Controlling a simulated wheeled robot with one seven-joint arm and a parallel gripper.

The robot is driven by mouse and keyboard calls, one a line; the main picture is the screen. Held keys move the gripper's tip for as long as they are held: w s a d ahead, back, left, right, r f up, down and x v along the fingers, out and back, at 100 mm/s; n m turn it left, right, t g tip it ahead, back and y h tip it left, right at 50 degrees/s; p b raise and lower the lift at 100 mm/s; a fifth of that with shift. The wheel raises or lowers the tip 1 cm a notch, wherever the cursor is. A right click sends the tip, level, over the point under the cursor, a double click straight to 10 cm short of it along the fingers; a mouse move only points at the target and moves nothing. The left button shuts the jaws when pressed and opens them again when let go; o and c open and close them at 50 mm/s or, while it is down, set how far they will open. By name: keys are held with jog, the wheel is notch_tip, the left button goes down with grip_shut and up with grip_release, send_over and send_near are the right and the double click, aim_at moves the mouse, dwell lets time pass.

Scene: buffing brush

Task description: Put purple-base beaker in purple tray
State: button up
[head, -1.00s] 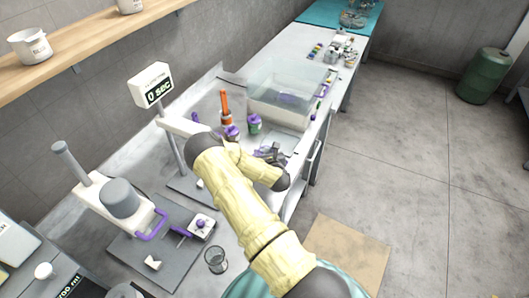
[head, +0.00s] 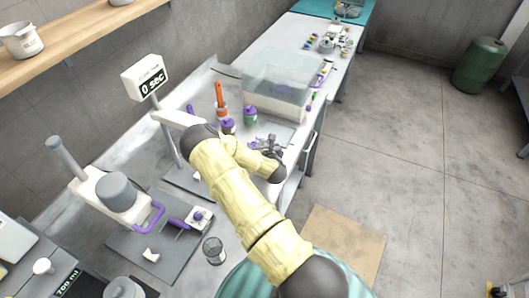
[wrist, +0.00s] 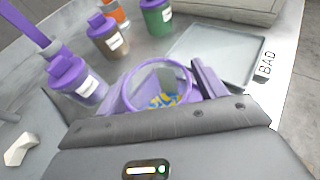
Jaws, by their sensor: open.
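In the wrist view, a round vessel with a purple rim (wrist: 150,70) and yellow and blue bits showing inside stands between my fingers. It looks like the purple-base beaker, but its base is hidden. My gripper (wrist: 165,88) is open, with a finger on each side of it; I cannot tell whether they touch it. In the head view my gripper (head: 268,148) is low over the bench, small and partly hidden by my arm. I cannot pick out a purple tray with certainty.
Purple-lidded jars (wrist: 105,38) and a green jar (wrist: 156,16) stand close by. A grey tray marked BAD (wrist: 225,50) lies to the right. A clear bin (head: 278,88) stands behind. A glass beaker (head: 214,250) and a machine with a purple handle (head: 120,200) are nearer.

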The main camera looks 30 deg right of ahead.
jog(key=b+v, duration=0.3)
jog(key=v, duration=0.8)
jog(key=shift+s, duration=0.4)
jog(key=shift+r, duration=0.1)
jog(key=s+a+r+m+g+y, duration=0.1)
jog(key=s+a+r+m+g, duration=0.4)
jog(key=m, duration=1.1)
jog(key=s+a+r+m+g+y, duration=0.2)
jog(key=s+a+r+m+g, duration=0.4)
jog(key=s+a+r+m, duration=0.5)
jog(key=s+m, duration=0.1)
jog(key=m, duration=0.5)
jog(key=shift+r+m, duration=0.25)
jog(key=shift+m, duration=0.05)
